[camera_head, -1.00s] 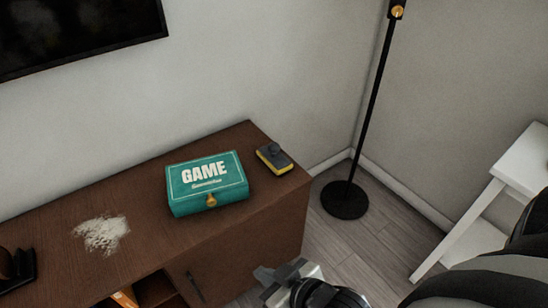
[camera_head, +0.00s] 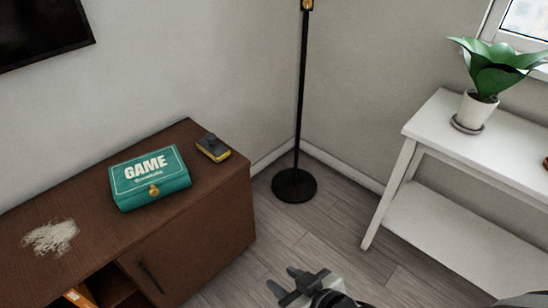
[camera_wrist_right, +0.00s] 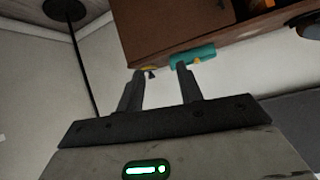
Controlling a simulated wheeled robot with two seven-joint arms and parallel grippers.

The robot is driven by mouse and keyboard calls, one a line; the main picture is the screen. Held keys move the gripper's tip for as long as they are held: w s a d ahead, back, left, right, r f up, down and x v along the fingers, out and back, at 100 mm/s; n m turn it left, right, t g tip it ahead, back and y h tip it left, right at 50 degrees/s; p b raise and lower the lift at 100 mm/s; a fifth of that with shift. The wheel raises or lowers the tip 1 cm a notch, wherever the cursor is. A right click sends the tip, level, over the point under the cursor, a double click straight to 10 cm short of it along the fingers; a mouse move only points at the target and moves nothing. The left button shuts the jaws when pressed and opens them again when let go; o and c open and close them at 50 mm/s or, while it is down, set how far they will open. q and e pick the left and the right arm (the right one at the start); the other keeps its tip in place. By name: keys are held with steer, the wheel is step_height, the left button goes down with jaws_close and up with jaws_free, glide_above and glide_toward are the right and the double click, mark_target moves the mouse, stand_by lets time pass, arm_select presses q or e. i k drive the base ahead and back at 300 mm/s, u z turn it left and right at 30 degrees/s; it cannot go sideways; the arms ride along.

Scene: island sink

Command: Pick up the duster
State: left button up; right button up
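The duster (camera_head: 213,147), a small dark grey block with a yellow underside and a knob, lies on the right end of the brown cabinet top (camera_head: 180,137). A small yellow and dark part of it shows near the fingertips in the right wrist view (camera_wrist_right: 150,71). My right gripper (camera_head: 283,280) is open and empty, in front of and to the right of the cabinet, apart from the duster. Its two fingers are spread in the right wrist view (camera_wrist_right: 160,80). My left gripper is not in view.
A teal GAME box (camera_head: 150,178) sits left of the duster. Pale powder (camera_head: 50,237) lies further left. A black pole stand (camera_head: 294,185) stands right of the cabinet. A white table (camera_head: 430,130) with a potted plant (camera_head: 477,109) is at right.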

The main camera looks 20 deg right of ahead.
mark_target(209, 145)
steer(key=z, duration=0.5)
steer(key=k, duration=0.75)
steer(key=z, duration=0.8)
steer(key=i, duration=1.7)
steer(key=u, duration=1.7)
steer(key=i, duration=0.85)
steer(key=u, duration=0.9)
